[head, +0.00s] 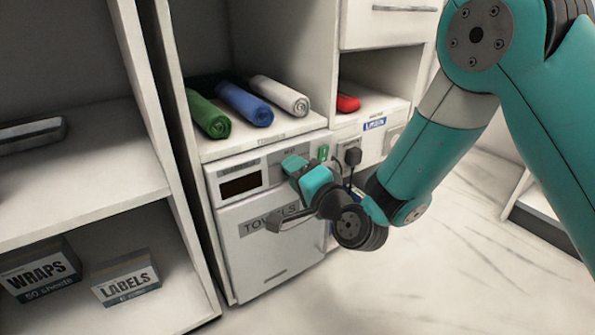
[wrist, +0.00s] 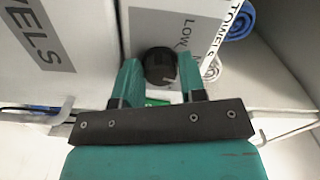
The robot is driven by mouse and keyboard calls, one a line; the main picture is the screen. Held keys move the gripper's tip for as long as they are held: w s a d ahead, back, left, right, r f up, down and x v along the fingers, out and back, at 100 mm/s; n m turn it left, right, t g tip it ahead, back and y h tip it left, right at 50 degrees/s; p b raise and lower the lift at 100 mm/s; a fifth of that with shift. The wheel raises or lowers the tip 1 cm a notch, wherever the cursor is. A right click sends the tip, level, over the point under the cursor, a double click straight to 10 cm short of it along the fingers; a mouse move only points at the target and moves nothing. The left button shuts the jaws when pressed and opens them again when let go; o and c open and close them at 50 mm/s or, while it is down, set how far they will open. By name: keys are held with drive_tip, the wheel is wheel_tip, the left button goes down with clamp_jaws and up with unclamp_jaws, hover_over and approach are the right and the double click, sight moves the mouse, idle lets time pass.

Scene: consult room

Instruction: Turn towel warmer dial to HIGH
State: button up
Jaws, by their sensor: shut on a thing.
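The towel warmer (head: 262,245) is a white cabinet marked TOWELS, with a dark display window, low in the shelving in the head view. Its dial (wrist: 160,66) is a round black knob in the wrist view, beside the printed word LOW. My gripper (head: 290,163) is at the warmer's upper front panel and hides the dial in the head view. In the wrist view my gripper (wrist: 160,78) has one finger on each side of the dial and is shut on it. I cannot read where the dial points; the HIGH mark is not legible.
Rolled green (head: 208,114), blue (head: 245,104) and white (head: 280,95) towels lie on the shelf above the warmer. A black plug (head: 352,156) sits right of the warmer. WRAPS (head: 40,272) and LABELS (head: 126,279) boxes are lower left. Floor at right is clear.

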drive_tip(key=m+p, duration=0.1)
drive_tip(key=m, duration=0.8)
drive_tip(key=shift+w+d+r, duration=0.1)
drive_tip(key=shift+r, duration=0.05)
drive_tip(key=shift+m, duration=0.4)
drive_tip(key=o, duration=0.9)
